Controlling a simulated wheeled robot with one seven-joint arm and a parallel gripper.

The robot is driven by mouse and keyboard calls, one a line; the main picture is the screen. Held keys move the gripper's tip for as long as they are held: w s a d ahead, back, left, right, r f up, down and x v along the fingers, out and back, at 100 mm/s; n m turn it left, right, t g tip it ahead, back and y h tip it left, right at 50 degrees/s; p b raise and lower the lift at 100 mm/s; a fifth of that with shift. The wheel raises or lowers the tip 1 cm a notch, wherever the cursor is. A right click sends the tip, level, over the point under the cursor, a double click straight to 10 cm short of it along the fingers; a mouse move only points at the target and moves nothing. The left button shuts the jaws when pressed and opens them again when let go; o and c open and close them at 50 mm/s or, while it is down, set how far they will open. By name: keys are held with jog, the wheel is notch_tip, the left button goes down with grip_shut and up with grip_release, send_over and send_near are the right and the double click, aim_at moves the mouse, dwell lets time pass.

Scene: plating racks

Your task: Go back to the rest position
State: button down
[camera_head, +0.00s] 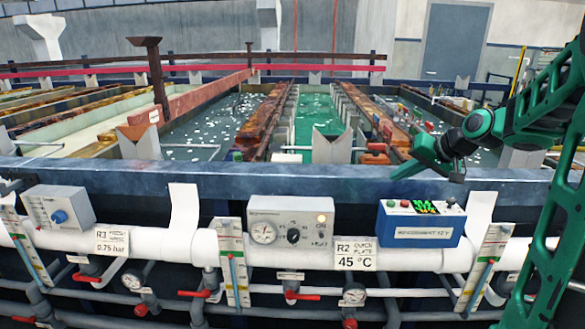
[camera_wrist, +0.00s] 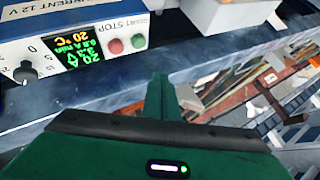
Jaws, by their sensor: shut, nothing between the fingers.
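My green gripper (camera_head: 400,171) hangs in from the right, just above the blue-grey front edge of the tanks. It is shut and empty. In the wrist view its closed fingers (camera_wrist: 161,96) point at the ledge, with nothing between them. Below it in the head view is a blue control box (camera_head: 418,236) with a lit green display. The wrist view shows this box (camera_wrist: 75,17) close by at the upper left, with a knob, a display reading 20 °C, and green and red buttons beside the word STOP. The gripper appears clear of the box.
Plating tanks (camera_head: 313,109) with liquid and rusty rails lie behind the front ledge (camera_head: 250,182). A grey gauge box (camera_head: 290,222) stands left of the blue box. White pipes (camera_head: 150,248), red-handled valves and gauges run along the front. The air above the tanks is mostly open.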

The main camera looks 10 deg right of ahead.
jog(key=s+a+f+g+h, duration=0.1)
jog(key=s+f+g, duration=0.2)
jog(key=s, duration=0.8)
jog(key=s+a+f+m+g+h, duration=0.1)
jog(key=s+a+f+g, duration=0.1)
jog(key=s, duration=1)
jog(key=s+a+f+g+h, duration=0.1)
jog(key=s+a+f+g, duration=0.1)
jog(key=s, duration=1)
notch_tip(320, 180, down, 2)
jog(key=shift+f+g, duration=0.1)
jog(key=shift+g, duration=0.8)
jog(key=shift+w+f, duration=0.25)
jog(key=shift+w, duration=0.4)
